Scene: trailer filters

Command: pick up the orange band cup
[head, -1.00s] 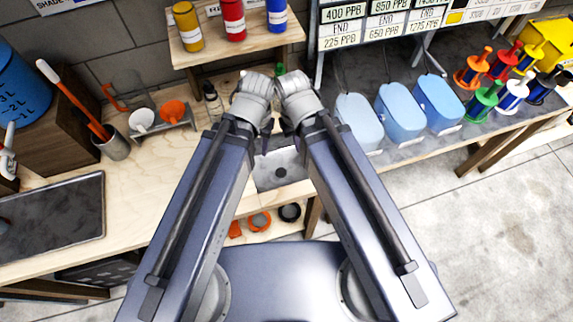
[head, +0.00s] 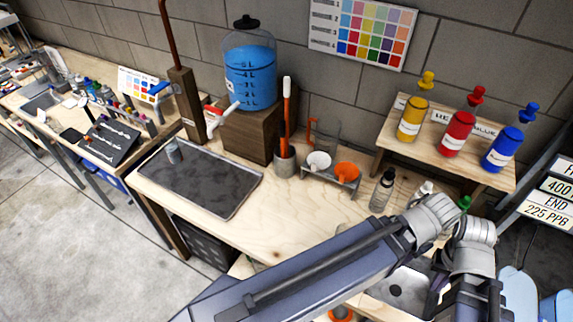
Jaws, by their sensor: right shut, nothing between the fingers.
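I cannot make out a cup with a clear orange band. A clear vessel with an orange handle (head: 325,137) stands behind the small rack at the wall. An orange ring-like thing (head: 341,313) shows partly at the bottom edge, below the bench top. My right gripper (head: 437,287) is at the lower right, shut and empty, over the bench's right part, away from these cups. My left arm crosses the lower middle; its fingers are hidden behind the wrist.
The dark tray (head: 222,199) lies on the left of the wooden bench. A blue water tank (head: 250,75) stands on a wooden box. A white and an orange funnel (head: 347,171) sit in the rack. A dropper bottle (head: 382,192) stands near my left wrist. The bench middle is clear.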

